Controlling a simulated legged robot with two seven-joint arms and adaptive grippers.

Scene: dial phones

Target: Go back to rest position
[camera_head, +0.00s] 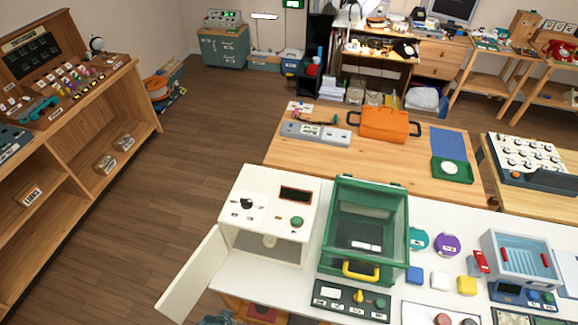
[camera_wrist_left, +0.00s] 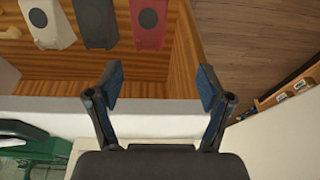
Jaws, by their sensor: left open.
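My left gripper (camera_wrist_left: 160,90) is open and empty in the left wrist view, its two dark fingers spread apart. Between and beyond the fingers is the pale edge of the white table (camera_wrist_left: 50,104). Past it lies an open wooden compartment (camera_wrist_left: 135,68) holding a white, a dark grey and a red piece (camera_wrist_left: 148,22), each with a dark round spot. A grey shape at the bottom edge of the head view may be part of my left arm, but I cannot tell. My right gripper is in neither view.
The white table bears a white box (camera_head: 268,215) with its door (camera_head: 192,272) swung open, a green glass-sided case (camera_head: 365,230) with a yellow handle, and a control panel (camera_head: 350,300). A wooden shelf (camera_head: 75,150) stands left. The floor (camera_head: 185,170) between is clear.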

